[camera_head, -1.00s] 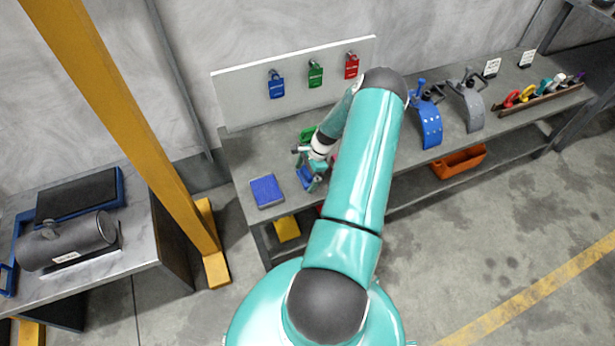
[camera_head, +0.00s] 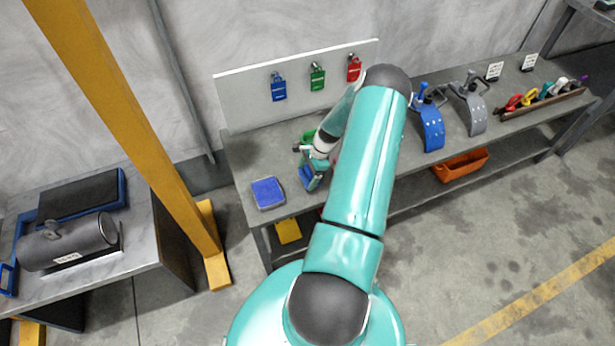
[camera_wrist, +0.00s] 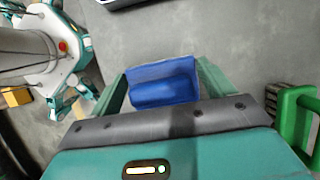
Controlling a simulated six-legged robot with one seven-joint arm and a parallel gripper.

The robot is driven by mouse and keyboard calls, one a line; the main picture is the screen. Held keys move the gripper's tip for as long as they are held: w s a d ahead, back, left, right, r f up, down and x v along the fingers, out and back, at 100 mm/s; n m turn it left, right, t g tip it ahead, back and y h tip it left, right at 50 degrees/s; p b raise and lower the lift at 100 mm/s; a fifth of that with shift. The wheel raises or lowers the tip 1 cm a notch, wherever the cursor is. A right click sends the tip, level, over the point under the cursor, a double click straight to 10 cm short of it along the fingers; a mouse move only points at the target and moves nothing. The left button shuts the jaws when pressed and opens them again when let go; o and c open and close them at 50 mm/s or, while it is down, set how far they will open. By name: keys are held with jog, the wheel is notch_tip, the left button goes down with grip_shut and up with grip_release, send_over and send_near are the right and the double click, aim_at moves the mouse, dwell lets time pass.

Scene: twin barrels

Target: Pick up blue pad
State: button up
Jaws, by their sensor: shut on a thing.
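The blue pad (camera_wrist: 165,82) is a blue block with a ridge across it, seen between my fingers in the wrist view. My gripper (camera_wrist: 162,90) is shut on it, with one teal finger at each side. In the head view my gripper (camera_head: 309,177) is low over the front left part of the grey bench, with the blue pad (camera_head: 306,179) at its tip. Whether the pad touches the bench top is hard to tell. A flat blue square (camera_head: 268,192) lies on the bench to the left of my gripper.
A green handled thing (camera_wrist: 297,118) stands close by my gripper, partly hidden in the head view. The bench (camera_head: 240,150) has a back board (camera_head: 232,100) with blue, green and red padlocks. Blue and grey curved clamps stand further right. A yellow post (camera_head: 130,130) rises at left.

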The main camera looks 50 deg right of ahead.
jog(key=s+a+r, duration=0.8)
jog(key=s+r, duration=0.3)
jog(key=shift+s, duration=0.25)
